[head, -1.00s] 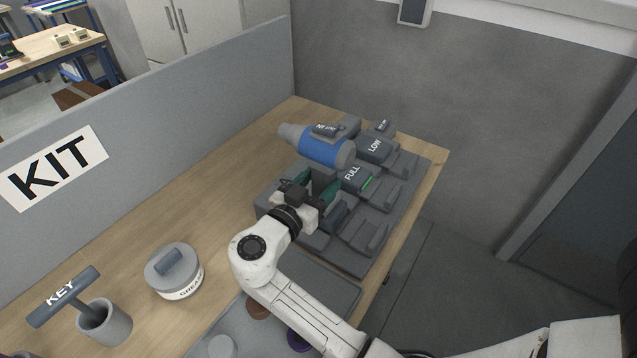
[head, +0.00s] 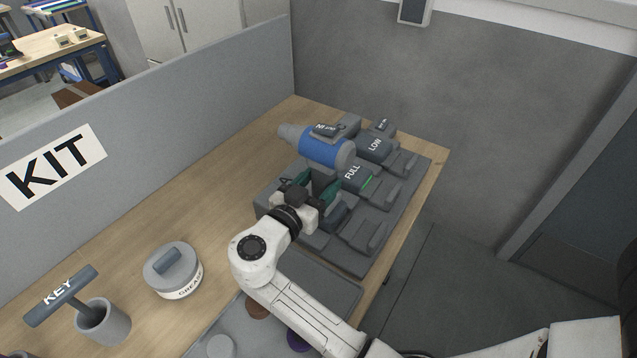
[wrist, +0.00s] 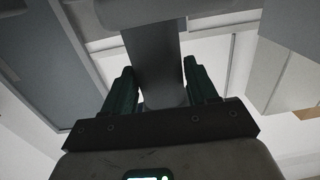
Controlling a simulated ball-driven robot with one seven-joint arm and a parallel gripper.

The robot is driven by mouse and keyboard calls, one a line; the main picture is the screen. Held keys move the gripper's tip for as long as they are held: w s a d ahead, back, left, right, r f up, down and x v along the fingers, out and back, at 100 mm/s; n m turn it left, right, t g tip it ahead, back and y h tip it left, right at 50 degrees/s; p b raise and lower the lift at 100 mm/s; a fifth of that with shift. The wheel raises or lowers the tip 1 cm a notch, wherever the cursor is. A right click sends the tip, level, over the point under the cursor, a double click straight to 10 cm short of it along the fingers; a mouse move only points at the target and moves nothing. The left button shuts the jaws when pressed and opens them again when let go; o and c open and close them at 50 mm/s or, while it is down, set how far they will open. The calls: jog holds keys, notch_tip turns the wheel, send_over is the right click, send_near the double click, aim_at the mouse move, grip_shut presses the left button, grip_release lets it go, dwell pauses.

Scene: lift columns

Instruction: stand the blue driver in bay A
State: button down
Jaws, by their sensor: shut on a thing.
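The blue driver (head: 322,149) is a grey tool with a blue band around its body, in the head view. Its body lies roughly level above the grey rack (head: 352,262), with the nose to the left. My gripper (head: 316,189) is shut on the driver's grey handle, below the body. In the wrist view the handle (wrist: 160,68) runs up between the two green fingers (wrist: 164,88). The rack's bays hold batteries marked FULL (head: 354,172) and LOW (head: 375,146). I cannot make out a bay A label, and the driver hides part of the rack behind it.
A round grease tin (head: 173,270) and a cup (head: 104,322) with a KEY-marked T-handle (head: 61,295) stand on the wooden bench at left. A grey partition with a KIT sign (head: 53,167) runs behind. The bench between partition and rack is clear.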

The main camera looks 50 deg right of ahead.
jog(key=shift+f+b, duration=0.2)
jog(key=shift+b, duration=0.15)
dwell(0.7)
jog(key=shift+c, duration=1.3)
grip_release()
jog(key=shift+f, duration=0.1)
jog(key=shift+f, duration=0.1)
jog(key=a, duration=0.2)
jog(key=a+b, duration=0.1)
jog(key=a, duration=0.2)
jog(key=a+b, duration=0.1)
jog(key=a, duration=0.1)
jog(key=shift+s+a+r, duration=0.25)
